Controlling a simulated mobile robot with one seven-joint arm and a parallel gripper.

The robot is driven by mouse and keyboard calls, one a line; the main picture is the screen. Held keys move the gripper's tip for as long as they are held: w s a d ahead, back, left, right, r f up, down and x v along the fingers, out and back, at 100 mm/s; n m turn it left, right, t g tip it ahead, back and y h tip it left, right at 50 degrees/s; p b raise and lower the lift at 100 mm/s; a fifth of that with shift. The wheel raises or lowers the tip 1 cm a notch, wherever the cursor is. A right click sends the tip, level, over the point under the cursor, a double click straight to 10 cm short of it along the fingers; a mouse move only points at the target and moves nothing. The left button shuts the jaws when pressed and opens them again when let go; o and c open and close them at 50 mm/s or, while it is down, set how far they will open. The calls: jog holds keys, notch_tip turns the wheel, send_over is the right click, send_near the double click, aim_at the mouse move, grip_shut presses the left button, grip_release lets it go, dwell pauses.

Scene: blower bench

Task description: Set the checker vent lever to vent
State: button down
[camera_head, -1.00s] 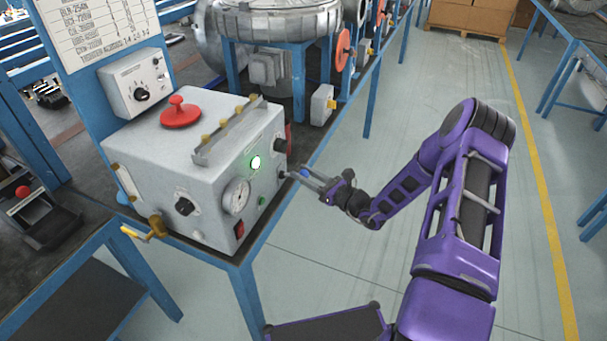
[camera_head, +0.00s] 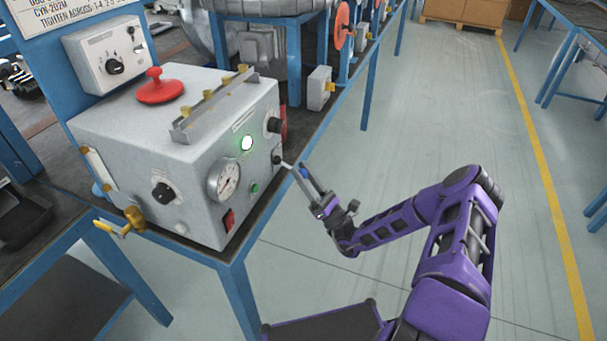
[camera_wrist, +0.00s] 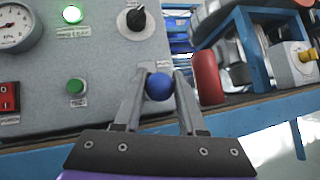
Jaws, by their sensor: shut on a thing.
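The checker is a grey box (camera_head: 160,145) on the bench, with a gauge (camera_head: 225,180), dark knobs and a lit green lamp (camera_head: 247,143) on its panels. The vent lever's blue ball knob (camera_wrist: 159,86) sits between my fingers in the wrist view. My gripper (camera_wrist: 160,80) is shut on this blue knob, with one finger on each side. In the head view my gripper (camera_head: 301,172) reaches in from the lower right. The lever's shaft and position marks are mostly hidden.
A red cylinder (camera_wrist: 207,76) stands close to the right of my fingers in the wrist view. A red switch (camera_wrist: 9,97) and green button (camera_wrist: 75,87) lie left. A brass valve with a yellow handle (camera_head: 125,222) juts from the checker's front left. The floor right of the bench is clear.

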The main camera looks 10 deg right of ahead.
jog(key=shift+a+f+m+t, duration=0.1)
jog(key=shift+f+m+t, duration=0.2)
jog(key=shift+t, duration=0.1)
jog(key=shift+c, duration=2.4)
grip_release()
jog(key=v, duration=1.2)
jog(key=shift+a, duration=0.1)
